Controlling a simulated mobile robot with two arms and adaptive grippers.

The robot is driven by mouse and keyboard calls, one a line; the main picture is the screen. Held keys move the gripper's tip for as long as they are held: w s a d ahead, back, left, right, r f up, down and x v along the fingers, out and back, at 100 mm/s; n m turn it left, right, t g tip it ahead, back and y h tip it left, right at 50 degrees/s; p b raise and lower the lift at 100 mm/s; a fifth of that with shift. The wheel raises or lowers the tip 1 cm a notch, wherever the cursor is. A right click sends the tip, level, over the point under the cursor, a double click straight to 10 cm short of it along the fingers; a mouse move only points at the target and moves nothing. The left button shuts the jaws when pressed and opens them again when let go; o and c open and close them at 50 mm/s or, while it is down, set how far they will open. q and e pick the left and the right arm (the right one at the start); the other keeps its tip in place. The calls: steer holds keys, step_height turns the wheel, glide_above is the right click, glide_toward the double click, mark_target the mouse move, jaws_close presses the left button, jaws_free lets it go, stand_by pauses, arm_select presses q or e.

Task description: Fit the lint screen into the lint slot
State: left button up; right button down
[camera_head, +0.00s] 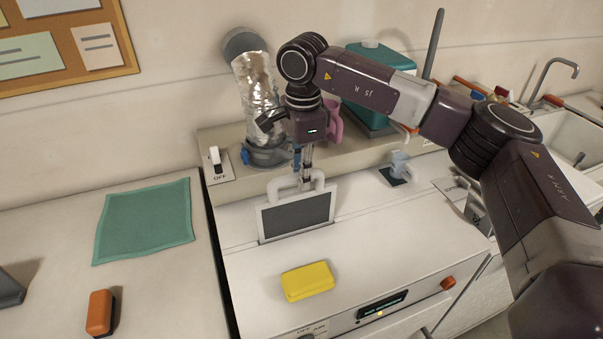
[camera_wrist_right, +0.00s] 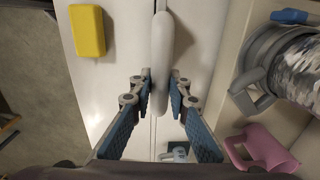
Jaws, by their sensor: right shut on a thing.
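The lint screen (camera_head: 297,214) is a white-framed panel with dark mesh and a loop handle on top. It stands nearly upright on the white dryer top (camera_head: 400,235), its lower edge at the surface. I cannot tell whether that edge is inside the lint slot; the slot's opening is hidden behind or under the screen. My right gripper (camera_head: 306,181) reaches down from above and is shut on the handle. In the right wrist view the white handle (camera_wrist_right: 161,55) runs between the blue-padded fingers of the gripper (camera_wrist_right: 160,92). My left gripper is not in view.
Behind stand a foil duct (camera_head: 257,90), a pink mug (camera_head: 334,122) and a teal container (camera_head: 380,62). A teal cloth (camera_head: 145,220) and an orange block (camera_head: 100,312) lie on the left counter.

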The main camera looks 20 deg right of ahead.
mark_target(302, 194)
steer(key=shift+f+b, duration=4.45)
steer(key=shift+f, duration=1.8)
steer(key=c, duration=1.8)
jaws_free()
steer(key=shift+o, duration=0.2)
steer(key=shift+s+r+p, duration=0.15)
steer(key=shift+r+p, duration=1)
steer(key=shift+r, duration=0.9)
steer(key=shift+s+r+p, duration=0.1)
steer(key=shift+r+p, duration=1.05)
steer(key=shift+r, duration=0.85)
